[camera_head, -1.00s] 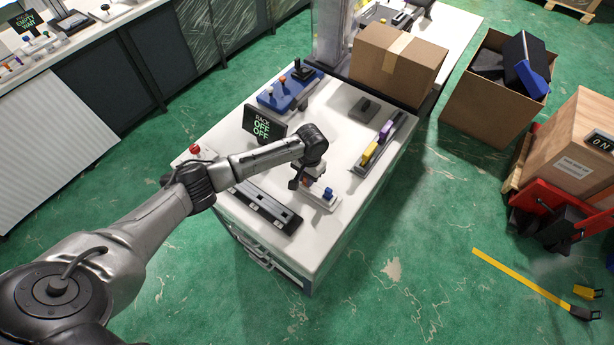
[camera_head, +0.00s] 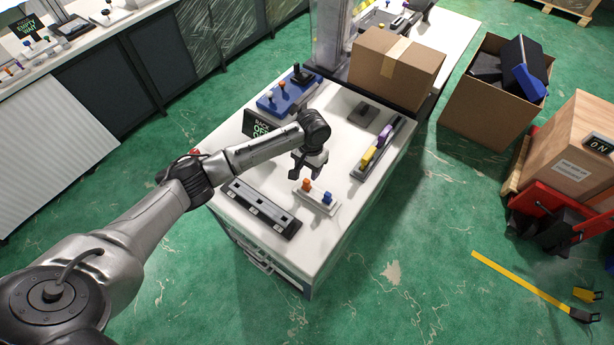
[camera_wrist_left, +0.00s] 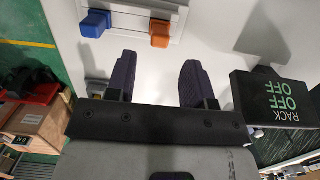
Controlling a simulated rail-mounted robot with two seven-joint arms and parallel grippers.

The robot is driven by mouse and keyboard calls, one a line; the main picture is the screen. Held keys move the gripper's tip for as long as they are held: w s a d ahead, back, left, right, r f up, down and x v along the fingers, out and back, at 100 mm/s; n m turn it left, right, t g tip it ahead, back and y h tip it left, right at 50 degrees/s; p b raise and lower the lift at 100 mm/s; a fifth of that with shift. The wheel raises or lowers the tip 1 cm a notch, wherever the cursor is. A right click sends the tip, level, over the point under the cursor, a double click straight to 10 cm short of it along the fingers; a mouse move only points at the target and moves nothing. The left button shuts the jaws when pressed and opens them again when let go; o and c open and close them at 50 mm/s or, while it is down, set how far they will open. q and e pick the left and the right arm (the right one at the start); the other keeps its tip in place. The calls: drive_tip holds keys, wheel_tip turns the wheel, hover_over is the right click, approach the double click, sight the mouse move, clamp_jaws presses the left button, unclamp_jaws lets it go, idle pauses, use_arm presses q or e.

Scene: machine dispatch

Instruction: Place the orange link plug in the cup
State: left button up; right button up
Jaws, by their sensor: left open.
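The orange link plug (camera_head: 306,185) stands upright in a small pale holder (camera_head: 317,203) on the white bench, beside a blue plug (camera_head: 327,197). In the left wrist view the orange plug (camera_wrist_left: 160,33) and blue plug (camera_wrist_left: 95,22) sit ahead of the fingers. My left gripper (camera_head: 307,171) is open and empty, just behind and above the orange plug, apart from it. Its two dark fingers (camera_wrist_left: 158,80) show spread in the wrist view. I cannot tell which thing is the cup. My right gripper is not in view.
A black slotted rail (camera_head: 263,210) lies left of the holder. A "RACK OFF OFF" display (camera_head: 262,125), a blue block with plugs (camera_head: 287,95), a tray with yellow and purple pieces (camera_head: 377,148) and a cardboard box (camera_head: 398,65) stand around. The bench middle is clear.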

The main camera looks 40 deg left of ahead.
use_arm(q)
wheel_tip(320, 180, up, 6)
drive_tip(key=s+d+f+m, duration=0.1)
drive_tip(key=s+d+f, duration=0.2)
drive_tip(key=s+d, duration=0.1)
drive_tip(key=s+d+f+m+t+h, duration=0.1)
drive_tip(key=s+d+f, duration=0.3)
drive_tip(key=s+d, duration=0.1)
drive_tip(key=s+d+f+m+t, duration=0.1)
drive_tip(key=s+d+f+m, duration=0.1)
drive_tip(key=s+d+f, duration=0.2)
drive_tip(key=shift+s+d, duration=0.45)
drive_tip(key=shift+s, duration=0.35)
drive_tip(key=s+a+r+t, duration=0.1)
drive_tip(key=s+r, duration=0.1)
drive_tip(key=s, duration=0.7)
drive_tip(key=s+a+r+n+t, duration=0.1)
drive_tip(key=s+t, duration=0.1)
drive_tip(key=s, duration=0.7)
drive_tip(key=shift+r+y, duration=0.35)
drive_tip(key=shift+y, duration=0.05)
